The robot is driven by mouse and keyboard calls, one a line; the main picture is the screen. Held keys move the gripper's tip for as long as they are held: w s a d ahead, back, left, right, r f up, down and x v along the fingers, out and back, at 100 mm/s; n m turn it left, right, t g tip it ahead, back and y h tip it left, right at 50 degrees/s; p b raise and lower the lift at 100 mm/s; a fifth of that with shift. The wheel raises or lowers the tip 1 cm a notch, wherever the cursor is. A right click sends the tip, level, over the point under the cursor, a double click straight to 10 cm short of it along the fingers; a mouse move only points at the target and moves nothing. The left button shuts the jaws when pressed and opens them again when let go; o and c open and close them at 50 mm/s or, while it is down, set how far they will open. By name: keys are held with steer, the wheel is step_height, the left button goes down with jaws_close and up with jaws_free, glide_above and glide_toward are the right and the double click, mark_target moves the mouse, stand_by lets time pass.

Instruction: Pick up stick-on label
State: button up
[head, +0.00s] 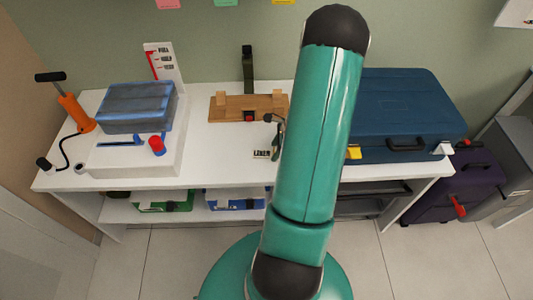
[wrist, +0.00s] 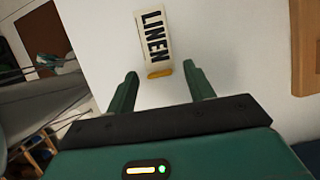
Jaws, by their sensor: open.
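The stick-on label (wrist: 153,40) is a cream strip with the black word LINEN, with an orange-yellow tab (wrist: 160,73) at its near end. In the wrist view it lies on the white surface at the top centre, just beyond my gripper (wrist: 158,83). My gripper's two green fingers are apart, with the tab near the gap between their tips and nothing held. In the head view the label (head: 262,154) lies on the white bench top, just left of my green arm. My gripper is mostly hidden by the arm there.
The white bench (head: 215,165) holds a wooden block (head: 225,106) behind the label, a blue case (head: 405,105) at right, and a white unit with a grey-blue box (head: 137,107) at left. An orange pump (head: 76,112) stands far left.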

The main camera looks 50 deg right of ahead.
steer(key=shift+c, duration=0.2)
steer(key=c, duration=1)
steer(key=shift+r, duration=0.15)
